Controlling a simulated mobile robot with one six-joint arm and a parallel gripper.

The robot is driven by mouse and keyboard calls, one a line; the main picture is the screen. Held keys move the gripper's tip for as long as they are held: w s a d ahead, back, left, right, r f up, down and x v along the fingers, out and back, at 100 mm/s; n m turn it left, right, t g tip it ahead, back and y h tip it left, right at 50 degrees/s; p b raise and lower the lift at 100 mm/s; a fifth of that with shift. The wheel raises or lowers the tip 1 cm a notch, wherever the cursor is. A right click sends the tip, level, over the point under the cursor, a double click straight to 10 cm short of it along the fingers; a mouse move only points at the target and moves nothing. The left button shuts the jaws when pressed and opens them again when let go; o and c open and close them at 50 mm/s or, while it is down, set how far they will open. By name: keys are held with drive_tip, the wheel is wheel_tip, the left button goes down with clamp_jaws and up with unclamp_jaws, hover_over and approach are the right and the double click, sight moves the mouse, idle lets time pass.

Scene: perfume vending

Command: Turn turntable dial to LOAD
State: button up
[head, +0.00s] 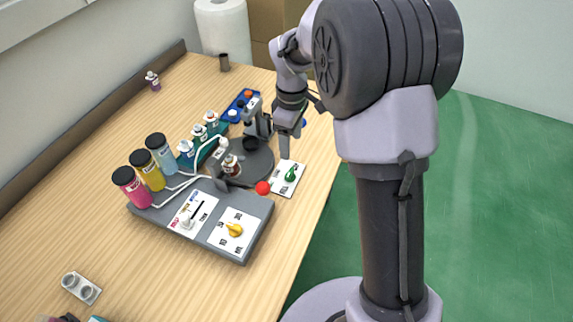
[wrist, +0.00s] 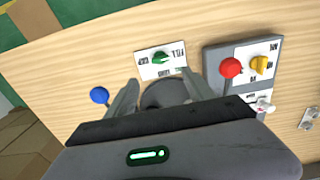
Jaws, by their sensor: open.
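The turntable dial is a green knob (head: 290,175) on a white label plate (head: 281,187) near the table's right edge. In the wrist view the green knob (wrist: 161,58) lies ahead of the fingertips, with dark labels around it on the white plate (wrist: 146,73). The labels are too small to read surely, so I cannot tell its setting. My gripper (head: 284,150) points down, just behind and above the plate. Its two fingers (wrist: 158,88) are apart with nothing between them, clear of the knob. The dark round turntable (head: 258,168) is beside the plate, partly hidden by the fingers in the wrist view.
A red ball knob (head: 263,188) stands close to the plate. A grey console (head: 235,258) carries a yellow dial (head: 233,229) and several coloured bottles. A small bottle (head: 231,165) is at the turntable. A blue ball knob (wrist: 99,95) is left of the fingers.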

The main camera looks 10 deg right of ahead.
sight(290, 172)
wheel_tip(290, 172, down, 13)
drive_tip(key=b, duration=0.4)
drive_tip(key=shift+r, duration=0.2)
drive_tip(key=shift+c, duration=0.4)
clamp_jaws()
